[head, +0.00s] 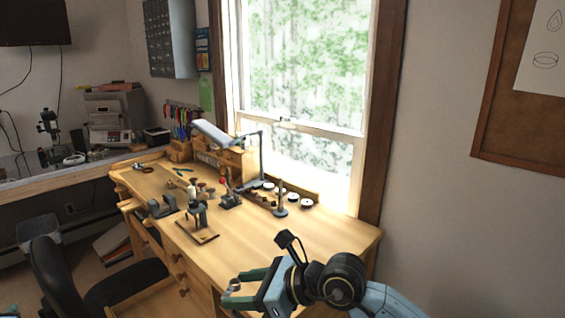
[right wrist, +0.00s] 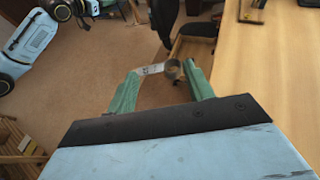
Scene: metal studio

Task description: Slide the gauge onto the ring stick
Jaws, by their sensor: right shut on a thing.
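The gauge, a small grey metal ring with a pale flat tag, is in my right gripper; its ring (right wrist: 173,69) shows between the green fingertips (right wrist: 161,72) in the right wrist view. In the head view the gauge (head: 234,284) is small beside the bench's front edge, at the tips of my right gripper (head: 232,287). The ring stick (head: 281,195) is a grey upright post on a round base, on the bench beyond and to the right of the gripper, well apart from it. Part of what seems my left gripper (right wrist: 126,9) shows at the top of the wrist view, cut off.
The wooden bench (head: 320,240) has clear room at its right front. A small stand (head: 200,222) is left. A chair (head: 52,270) stands in front.

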